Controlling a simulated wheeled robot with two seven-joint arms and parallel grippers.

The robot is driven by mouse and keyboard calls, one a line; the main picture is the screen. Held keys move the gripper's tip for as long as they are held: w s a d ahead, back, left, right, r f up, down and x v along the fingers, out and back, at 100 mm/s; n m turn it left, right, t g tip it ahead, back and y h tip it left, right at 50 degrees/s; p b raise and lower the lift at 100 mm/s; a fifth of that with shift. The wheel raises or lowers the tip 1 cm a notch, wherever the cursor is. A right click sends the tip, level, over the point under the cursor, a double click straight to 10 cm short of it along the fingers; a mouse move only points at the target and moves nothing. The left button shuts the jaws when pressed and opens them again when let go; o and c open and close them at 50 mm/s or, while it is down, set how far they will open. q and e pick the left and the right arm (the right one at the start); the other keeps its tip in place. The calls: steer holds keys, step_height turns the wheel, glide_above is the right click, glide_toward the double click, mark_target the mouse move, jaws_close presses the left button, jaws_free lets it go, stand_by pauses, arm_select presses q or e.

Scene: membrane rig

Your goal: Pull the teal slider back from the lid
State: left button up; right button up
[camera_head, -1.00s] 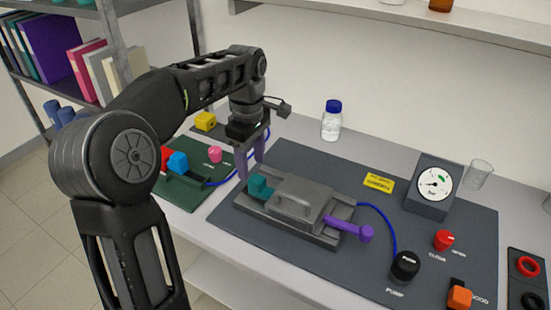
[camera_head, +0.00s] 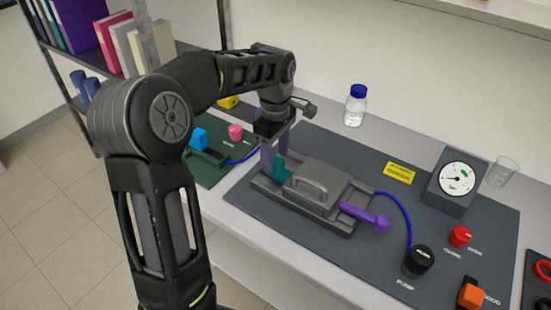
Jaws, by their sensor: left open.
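The teal slider (camera_head: 280,173) sits at the left end of the grey rig, beside the grey lid (camera_head: 310,188) with its handle on top. My left gripper (camera_head: 274,165) points down at the slider. Its purple-grey fingers are open, one at the slider's left side and the other over its far side. They partly hide the slider, and I cannot tell whether they touch it. A purple lever (camera_head: 366,218) sticks out from the right side of the rig. My right gripper is not in view.
On the dark mat are a gauge (camera_head: 455,178), a black pump knob (camera_head: 419,260), a red knob (camera_head: 460,236) and an orange switch (camera_head: 470,295). A blue-capped bottle (camera_head: 355,106) stands behind. A green panel (camera_head: 212,172) lies left of the rig.

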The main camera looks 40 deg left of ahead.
arm_select(q)
steer(key=shift+f, duration=1.2)
jaws_close()
stand_by(0.6)
